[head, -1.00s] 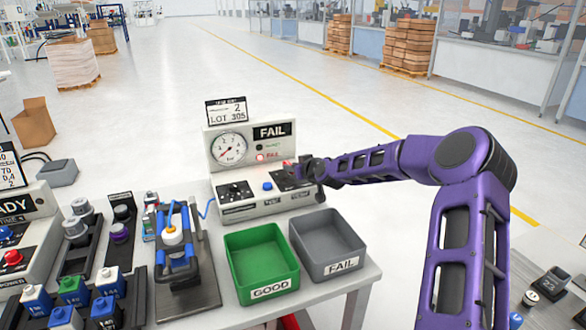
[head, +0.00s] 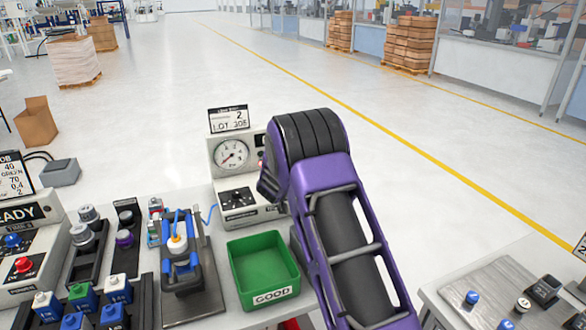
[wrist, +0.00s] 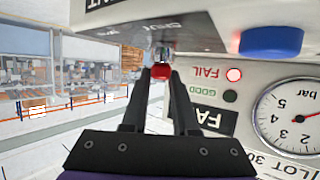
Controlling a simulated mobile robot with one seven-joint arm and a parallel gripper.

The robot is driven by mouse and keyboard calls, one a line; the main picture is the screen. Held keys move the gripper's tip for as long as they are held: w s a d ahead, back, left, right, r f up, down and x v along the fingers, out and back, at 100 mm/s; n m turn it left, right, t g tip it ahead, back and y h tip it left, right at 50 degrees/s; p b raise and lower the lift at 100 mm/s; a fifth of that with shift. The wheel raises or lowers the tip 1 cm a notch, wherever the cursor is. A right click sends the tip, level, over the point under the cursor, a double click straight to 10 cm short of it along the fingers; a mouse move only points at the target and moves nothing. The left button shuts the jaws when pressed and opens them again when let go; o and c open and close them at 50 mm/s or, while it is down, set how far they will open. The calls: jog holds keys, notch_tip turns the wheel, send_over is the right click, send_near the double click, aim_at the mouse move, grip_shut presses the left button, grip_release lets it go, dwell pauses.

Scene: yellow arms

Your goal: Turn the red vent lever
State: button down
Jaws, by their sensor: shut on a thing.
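The red vent lever (wrist: 161,71) shows in the wrist view as a small red knob on a metal stem, under the edge of the grey plate. My gripper (wrist: 160,78) is shut on it, with one dark finger on each side. The wrist view is upside down. In the head view my purple arm hides the gripper, the lever and the right half of the tester (head: 224,175). The pressure gauge (head: 232,153) shows left of my arm; it is also in the wrist view (wrist: 290,115). The red FAIL lamp (wrist: 233,75) is lit.
A blue button (wrist: 272,41) is close to the gripper on the tester's panel. The green GOOD bin (head: 262,265) stands in front of the tester. A clamp fixture (head: 180,255) with a white-topped part stands left of the bin.

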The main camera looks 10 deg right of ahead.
jog(key=shift+a+m+g+h, duration=0.1)
jog(key=shift+m+g+h, duration=0.5)
jog(key=shift+m+h, duration=0.4)
jog(key=c, duration=0.7)
grip_release()
jog(key=v, duration=1.7)
jog(key=shift+a+r, duration=0.1)
jog(key=shift+a, duration=0.1)
